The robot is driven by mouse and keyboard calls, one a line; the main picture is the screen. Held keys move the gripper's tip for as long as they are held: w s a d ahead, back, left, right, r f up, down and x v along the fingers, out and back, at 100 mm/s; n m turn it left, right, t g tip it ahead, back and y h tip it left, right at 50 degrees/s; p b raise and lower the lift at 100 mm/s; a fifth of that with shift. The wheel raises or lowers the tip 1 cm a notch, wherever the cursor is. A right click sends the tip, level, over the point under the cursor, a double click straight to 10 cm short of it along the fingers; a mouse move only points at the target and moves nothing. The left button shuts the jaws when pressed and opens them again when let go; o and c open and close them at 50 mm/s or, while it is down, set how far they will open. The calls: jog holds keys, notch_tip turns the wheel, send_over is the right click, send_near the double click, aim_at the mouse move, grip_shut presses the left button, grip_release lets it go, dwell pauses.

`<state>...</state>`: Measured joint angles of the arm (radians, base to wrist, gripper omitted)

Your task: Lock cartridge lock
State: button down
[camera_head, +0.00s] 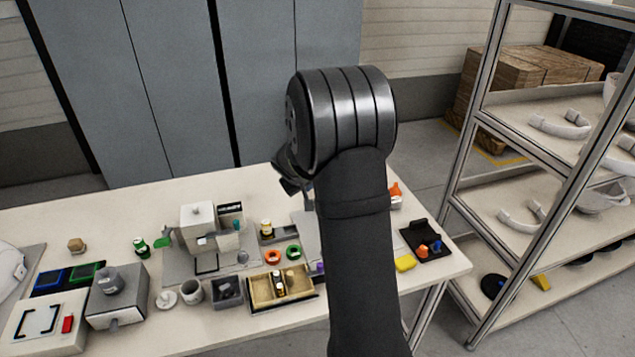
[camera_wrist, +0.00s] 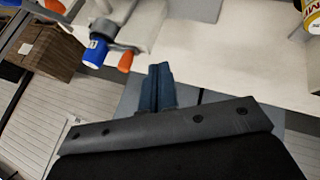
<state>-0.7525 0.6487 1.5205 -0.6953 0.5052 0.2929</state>
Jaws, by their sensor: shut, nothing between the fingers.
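In the wrist view, a white and grey fixture stands at the upper left, with a blue cylinder (camera_wrist: 95,52) and an orange-tipped grey lever (camera_wrist: 125,62) on it. I take this for the cartridge and its lock, but cannot be sure. The fixture's orange top (camera_head: 395,190) shows in the head view just right of my arm, which hides the rest. My gripper (camera_wrist: 158,75) has its blue-grey fingers together and empty, apart from the lever and pointing over the table. In the head view my arm mostly hides the gripper.
Shelving (camera_head: 535,185) stands at the right. A yellow-and-white container (camera_wrist: 312,15) shows at the wrist view's upper right.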

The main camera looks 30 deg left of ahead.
jog(key=v, duration=0.9)
jog(key=shift+r, duration=0.2)
jog(key=s+a+x, duration=0.1)
jog(key=x, duration=0.6)
jog(key=shift+f, duration=0.25)
jog(key=shift+w, duration=0.1)
dwell(0.3)
